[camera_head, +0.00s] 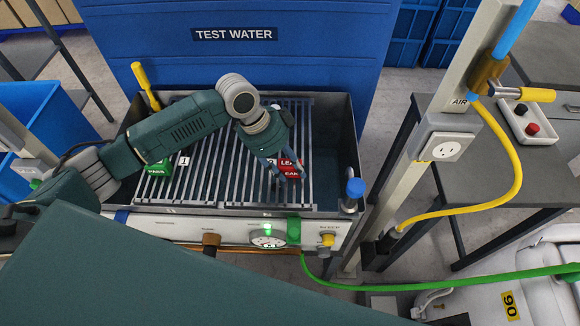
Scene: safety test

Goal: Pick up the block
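A red block (291,162) with white lettering is on the slatted metal rack inside the tank, at its right part. A green block (159,167) with lettering is at the rack's left side, by a small "1" tag. My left arm reaches over the tank from the left. Its gripper (283,172) points down at the red block, and its fingers overlap the block in the picture, hiding part of it. Whether the fingers touch or grip the block cannot be told. My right gripper is not in view.
The tank (337,140) has raised walls and a front panel with a gauge (267,238) and valves. A yellow-handled tool (146,86) stands at its back left corner. A metal post (428,150) with a socket and yellow hose rises at the right. A blue "TEST WATER" container (330,55) is behind.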

